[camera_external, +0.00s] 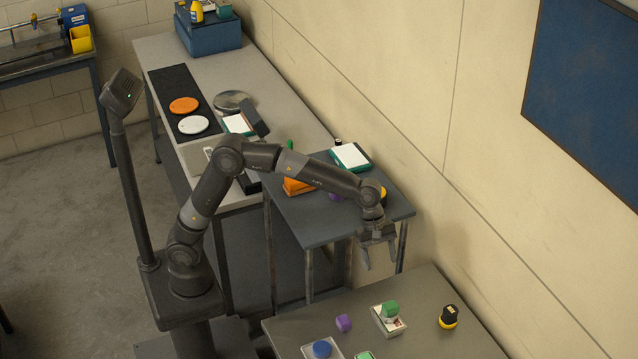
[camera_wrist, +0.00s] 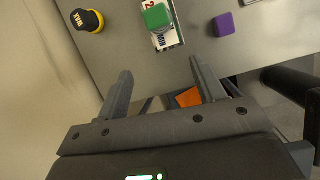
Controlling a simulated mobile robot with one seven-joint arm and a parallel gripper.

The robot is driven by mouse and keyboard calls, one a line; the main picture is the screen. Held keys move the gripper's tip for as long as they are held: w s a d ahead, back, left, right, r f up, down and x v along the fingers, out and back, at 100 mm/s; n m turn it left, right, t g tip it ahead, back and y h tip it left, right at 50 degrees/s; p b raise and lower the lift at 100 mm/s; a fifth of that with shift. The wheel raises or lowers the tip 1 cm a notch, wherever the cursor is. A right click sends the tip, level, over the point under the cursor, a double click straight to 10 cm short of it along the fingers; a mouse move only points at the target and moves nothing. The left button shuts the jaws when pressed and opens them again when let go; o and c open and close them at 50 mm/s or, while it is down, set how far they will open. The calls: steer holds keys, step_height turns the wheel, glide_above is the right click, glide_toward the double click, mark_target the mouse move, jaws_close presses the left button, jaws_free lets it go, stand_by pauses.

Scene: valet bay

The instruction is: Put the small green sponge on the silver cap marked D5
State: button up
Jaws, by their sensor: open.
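A small green block (camera_external: 390,308), which looks like the sponge, sits on a white printed card or box (camera_external: 381,324) on the front grey table. It also shows at the top of the wrist view (camera_wrist: 157,17). Another green piece (camera_external: 365,355) is cut off at the bottom edge. A round silver disc (camera_external: 231,97), likely the cap, lies on the far bench beside a black strip; I cannot read any mark on it. My gripper (camera_external: 380,264) is open and empty, pointing down near the front table's back edge, short of the green block. Its two fingers (camera_wrist: 160,68) show apart in the wrist view.
On the front table are a purple block (camera_external: 344,323), a black-and-yellow item (camera_external: 448,317) and a blue round item (camera_external: 321,348) on a pale base. Orange (camera_external: 184,105) and white (camera_external: 193,125) discs lie on the black strip. A wall (camera_external: 470,170) bounds the right.

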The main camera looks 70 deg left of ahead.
steer(key=s+a+r+m+t, duration=0.1)
steer(key=s+a+r+m, duration=0.1)
steer(key=a, duration=0.6)
steer(key=s+a+r+m+t+y, duration=0.1)
steer(key=s+a+r+m, duration=0.1)
steer(key=a, duration=0.6)
steer(key=s+a+r+m+t+y, duration=0.1)
steer(key=s+a+m, duration=0.3)
steer(key=a, duration=0.5)
steer(key=shift+s+a+r+m, duration=0.1)
steer(key=shift+s+r+m, duration=0.05)
steer(key=shift+s+r, duration=0.35)
steer(key=shift+s+r+m, duration=0.15)
steer(key=shift+s+r, duration=0.15)
steer(key=shift+s, duration=0.3)
steer(key=s+a+f+m+t+y, duration=0.1)
steer(key=s+a+f+m, duration=0.1)
steer(key=s+a+m, duration=0.2)
steer(key=s+a+f+m+t+y, duration=0.1)
steer(key=s+a+f+m, duration=0.2)
steer(key=s+a, duration=0.7)
steer(key=shift+s+a+f+m, duration=0.4)
steer(key=shift+s+m, duration=0.1)
steer(key=shift+s, duration=0.5)
